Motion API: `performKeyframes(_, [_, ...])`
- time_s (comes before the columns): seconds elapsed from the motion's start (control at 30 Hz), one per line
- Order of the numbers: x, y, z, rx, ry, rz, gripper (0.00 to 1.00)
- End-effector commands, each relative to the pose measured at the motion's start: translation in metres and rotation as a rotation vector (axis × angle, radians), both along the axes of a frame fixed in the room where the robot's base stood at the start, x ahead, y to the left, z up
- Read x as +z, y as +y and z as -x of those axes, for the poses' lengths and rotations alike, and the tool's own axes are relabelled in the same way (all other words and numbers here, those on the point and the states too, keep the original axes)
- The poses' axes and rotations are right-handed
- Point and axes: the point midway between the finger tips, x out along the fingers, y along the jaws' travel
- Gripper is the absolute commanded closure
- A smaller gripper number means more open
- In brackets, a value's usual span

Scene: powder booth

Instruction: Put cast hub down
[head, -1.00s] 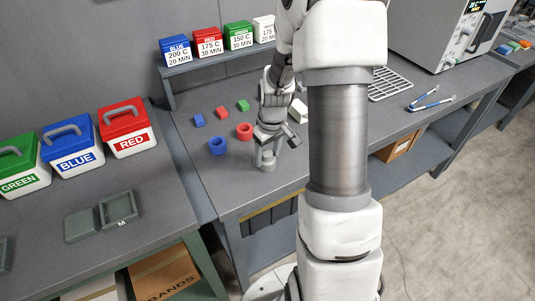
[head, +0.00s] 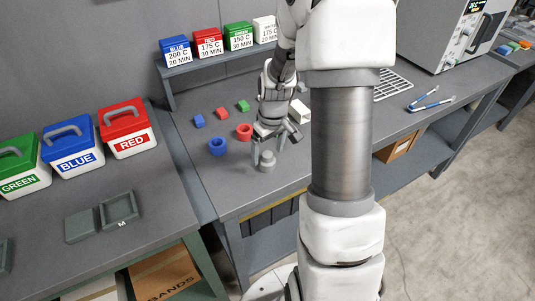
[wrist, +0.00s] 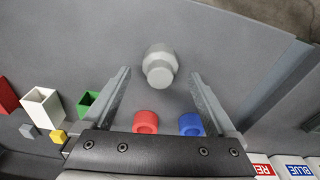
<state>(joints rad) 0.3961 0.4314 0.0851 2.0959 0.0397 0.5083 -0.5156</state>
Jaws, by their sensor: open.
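The grey cast hub (head: 266,161) stands upright on the grey bench top, near its front edge. In the wrist view the hub (wrist: 159,65) is seen from above, with a narrower round top on a wider base. My gripper (head: 274,139) is open and empty just above and behind the hub. In the wrist view its two fingers are spread wide, with the hub apart from both, in line with the gap between their tips.
A blue ring-shaped part (head: 217,147) and a red one (head: 244,132) stand behind the hub. Small colored blocks (head: 221,113) lie farther back. Labelled boxes (head: 207,43) line a raised shelf. Lidded bins (head: 128,130) and a grey tray (head: 119,210) sit on the left bench.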

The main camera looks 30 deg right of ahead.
Motion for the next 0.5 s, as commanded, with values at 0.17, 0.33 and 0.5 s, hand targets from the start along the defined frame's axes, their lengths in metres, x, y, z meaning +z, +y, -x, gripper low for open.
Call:
performKeyframes(0.17, [0.041, -0.001, 0.004, -0.001, -0.006, 0.002, 0.08])
performKeyframes(0.33, [0.075, -0.002, 0.008, -0.001, -0.004, 0.001, 0.08])
performKeyframes(0.5, [0.095, -0.002, 0.011, -0.001, -0.001, 0.001, 0.08])
